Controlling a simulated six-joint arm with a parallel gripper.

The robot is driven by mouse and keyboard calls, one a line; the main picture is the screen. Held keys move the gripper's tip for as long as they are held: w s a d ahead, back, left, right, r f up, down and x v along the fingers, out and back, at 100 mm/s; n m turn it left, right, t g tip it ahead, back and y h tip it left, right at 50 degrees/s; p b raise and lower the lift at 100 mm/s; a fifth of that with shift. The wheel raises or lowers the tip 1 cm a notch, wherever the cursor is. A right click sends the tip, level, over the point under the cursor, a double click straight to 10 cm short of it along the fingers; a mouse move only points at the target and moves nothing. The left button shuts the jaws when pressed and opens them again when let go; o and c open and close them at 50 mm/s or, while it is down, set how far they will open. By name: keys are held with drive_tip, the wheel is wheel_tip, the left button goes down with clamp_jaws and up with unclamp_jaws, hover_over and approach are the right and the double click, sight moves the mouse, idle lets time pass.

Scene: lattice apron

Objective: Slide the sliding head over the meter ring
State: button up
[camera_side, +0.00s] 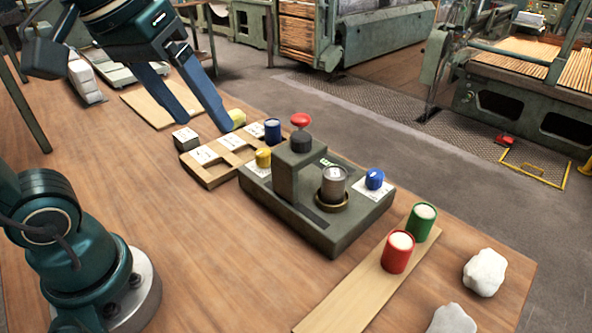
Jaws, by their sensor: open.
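The sliding head (288,178) is a grey-green upright block on a flat device base (330,237). The meter ring (332,205) is a brass ring on the base, to the right of the head. A grey cup (333,182) with a pale top stands in the ring. The head is beside the ring, not above it. My gripper (209,121) is open, up and left of the head, apart from it. Its right fingertip is close to a yellow cylinder (238,118); contact cannot be told.
Red (398,252) and green (421,221) cups stand on a board at right.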

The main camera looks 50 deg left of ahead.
drive_tip(key=s+f+m, duration=0.3)
drive_tip(key=f, duration=0.5)
drive_tip(key=shift+s+t, duration=0.2)
drive_tip(key=shift+t, duration=0.1)
drive_tip(key=shift+f, duration=0.1)
